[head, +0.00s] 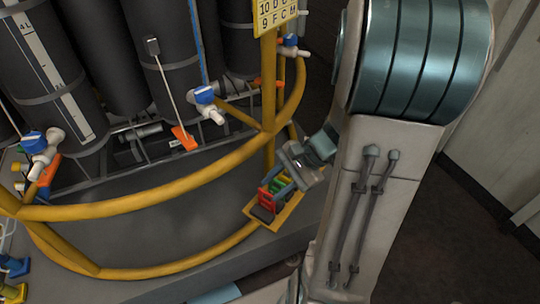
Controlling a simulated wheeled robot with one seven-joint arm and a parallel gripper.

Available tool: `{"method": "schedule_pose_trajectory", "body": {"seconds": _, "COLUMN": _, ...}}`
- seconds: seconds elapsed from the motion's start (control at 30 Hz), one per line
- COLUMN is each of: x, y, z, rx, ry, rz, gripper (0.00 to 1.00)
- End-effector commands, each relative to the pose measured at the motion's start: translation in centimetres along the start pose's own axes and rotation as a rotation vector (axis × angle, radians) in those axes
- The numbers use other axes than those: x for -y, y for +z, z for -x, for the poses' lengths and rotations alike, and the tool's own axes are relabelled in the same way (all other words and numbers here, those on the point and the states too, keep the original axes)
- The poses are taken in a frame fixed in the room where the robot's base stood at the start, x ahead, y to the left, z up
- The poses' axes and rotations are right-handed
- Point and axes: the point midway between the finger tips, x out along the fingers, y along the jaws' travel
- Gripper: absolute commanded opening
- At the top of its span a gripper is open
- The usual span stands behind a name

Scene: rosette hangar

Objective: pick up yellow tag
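My gripper (287,174) is small in the head view, at the end of my arm right of centre. It is right above a small yellow tray (290,214) that holds red, green and dark pieces. The gripper covers part of the tray, and I cannot tell whether its fingers are open, shut or touching a piece. I cannot clearly make out a yellow tag among the pieces. A yellow sign with black letters and numbers (275,12) is at the top edge, on the yellow post.
A curved yellow railing (150,192) runs in front of dark cylinders (165,60). Blue-handled valves (204,95) stand by the cylinders. Blue and yellow pieces (15,293) are at the lower left. Dark floor (460,240) is open at right.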

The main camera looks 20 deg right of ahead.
Motion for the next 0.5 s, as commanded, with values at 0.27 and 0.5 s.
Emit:
{"method": "schedule_pose_trajectory", "body": {"seconds": 0.27, "x": -1.4, "y": -12.0, "z": -0.5, "rx": 0.166, "ry": -0.443, "rz": -0.601, "gripper": 0.33}}
{"method": "schedule_pose_trajectory", "body": {"seconds": 0.5, "x": -4.2, "y": -19.4, "z": 0.4, "rx": 0.223, "ry": -0.717, "rz": -0.898, "gripper": 0.33}}
